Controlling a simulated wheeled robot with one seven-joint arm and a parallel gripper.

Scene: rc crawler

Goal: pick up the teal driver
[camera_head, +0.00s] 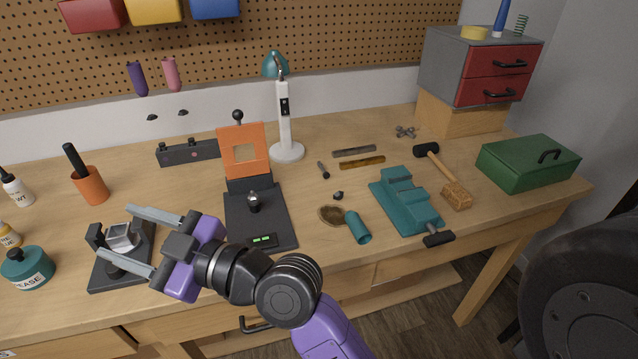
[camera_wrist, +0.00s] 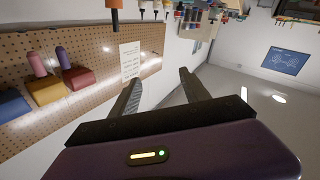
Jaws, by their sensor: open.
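A teal cylinder (camera_head: 357,227), which looks like the teal driver's handle, lies on the bench near the middle. It lies just right of a brown dish (camera_head: 332,214) and left of a teal vise (camera_head: 405,202). No shaft of it can be made out. My gripper (camera_head: 114,230) is well to the left of it, above a dark stand with a metal block. Its fingers are spread, with nothing seen held between them. The wrist view shows the two open fingers (camera_wrist: 160,80) against the wall; the teal driver is not in that view.
A black stand with an orange plate (camera_head: 243,148) stands between my gripper and the driver. A teal bottle (camera_head: 27,267) is far left. Purple and pink handles (camera_head: 171,73) hang on the pegboard.

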